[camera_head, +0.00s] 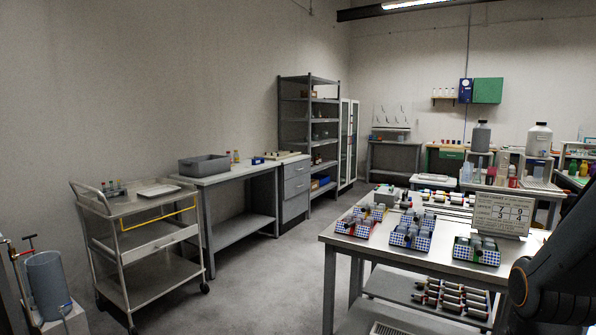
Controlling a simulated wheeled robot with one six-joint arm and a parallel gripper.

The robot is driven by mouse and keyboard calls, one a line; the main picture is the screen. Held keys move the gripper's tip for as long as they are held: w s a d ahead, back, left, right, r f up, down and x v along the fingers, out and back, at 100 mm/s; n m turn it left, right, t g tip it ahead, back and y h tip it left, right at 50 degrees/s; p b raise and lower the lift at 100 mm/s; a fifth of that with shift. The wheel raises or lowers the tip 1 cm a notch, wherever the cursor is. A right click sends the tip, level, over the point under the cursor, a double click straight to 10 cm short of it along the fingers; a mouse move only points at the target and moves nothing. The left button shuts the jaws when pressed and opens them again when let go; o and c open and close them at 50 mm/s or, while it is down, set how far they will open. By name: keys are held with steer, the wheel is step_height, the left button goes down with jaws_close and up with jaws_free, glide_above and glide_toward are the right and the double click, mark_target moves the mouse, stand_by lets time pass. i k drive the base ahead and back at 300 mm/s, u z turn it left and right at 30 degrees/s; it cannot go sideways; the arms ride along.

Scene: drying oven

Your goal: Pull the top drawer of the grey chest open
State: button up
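The grey chest (293,203) of drawers stands against the left wall, between a grey work table and a tall open shelf. Its front has several drawers, one above another. The top drawer (296,169) looks shut, flush with the front. Small items lie on the chest's top. My dark arm shows at the lower right edge, far from the chest. My gripper itself is out of view.
A work table (229,176) with a grey bin (204,165) stands left of the chest. A steel trolley (150,245) stands nearer on the left. A large bench (350,243) with racks fills the right foreground. Bare floor (265,280) lies between.

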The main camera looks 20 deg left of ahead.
mark_target(292, 170)
steer(key=u, duration=0.4)
steer(key=k, duration=0.45)
steer(key=u, duration=0.75)
steer(key=i, duration=2.95)
steer(key=z, duration=0.2)
steer(key=i, duration=2.25)
steer(key=z, duration=0.45)
steer(key=i, duration=2)
steer(key=z, duration=0.25)
steer(key=i, duration=1.1)
steer(key=z, duration=0.15)
